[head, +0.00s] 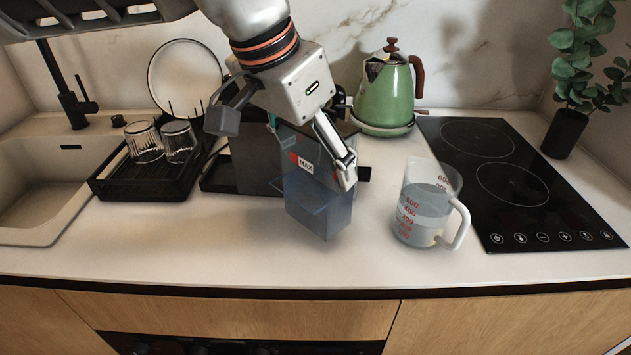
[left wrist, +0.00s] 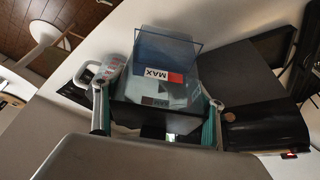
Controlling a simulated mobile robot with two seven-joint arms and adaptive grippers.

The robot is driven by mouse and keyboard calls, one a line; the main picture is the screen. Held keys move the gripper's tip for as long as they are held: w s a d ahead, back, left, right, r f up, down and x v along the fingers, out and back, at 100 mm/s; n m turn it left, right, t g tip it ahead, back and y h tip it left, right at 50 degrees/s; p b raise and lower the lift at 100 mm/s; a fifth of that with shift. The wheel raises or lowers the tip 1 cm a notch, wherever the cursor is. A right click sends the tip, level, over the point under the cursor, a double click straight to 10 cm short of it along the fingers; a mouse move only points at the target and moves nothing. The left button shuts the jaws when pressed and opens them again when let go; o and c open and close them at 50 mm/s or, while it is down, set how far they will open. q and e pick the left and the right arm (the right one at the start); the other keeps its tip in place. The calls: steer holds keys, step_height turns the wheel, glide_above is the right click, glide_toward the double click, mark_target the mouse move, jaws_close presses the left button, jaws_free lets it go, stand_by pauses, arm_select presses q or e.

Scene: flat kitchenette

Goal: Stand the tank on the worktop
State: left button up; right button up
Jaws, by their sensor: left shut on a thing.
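The tank (head: 318,212) is a see-through bluish box with a red and white MAX label, in front of the dark coffee machine (head: 252,160) in the head view. My left gripper (head: 285,145) comes down from above, with its fingers on either side of the tank's upper part, shut on it. The tank looks slightly tilted. I cannot tell whether its bottom touches the worktop (head: 230,255). In the left wrist view the tank (left wrist: 165,50) extends away between the two fingers of the gripper (left wrist: 158,118). My right gripper is not in view.
A measuring jug (head: 424,210) with water stands right of the tank, close to the hob (head: 515,175). A green kettle (head: 385,92) is behind. A dish rack (head: 150,180) with glasses and the sink (head: 40,190) are at left. The front strip of worktop is clear.

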arm_select(q)
step_height(320, 180, down, 4)
steer(key=shift+r+b, duration=0.15)
steer(key=shift+b, duration=0.15)
steer(key=shift+f, duration=0.25)
steer(key=o, duration=2)
steer(key=shift+o, duration=0.2)
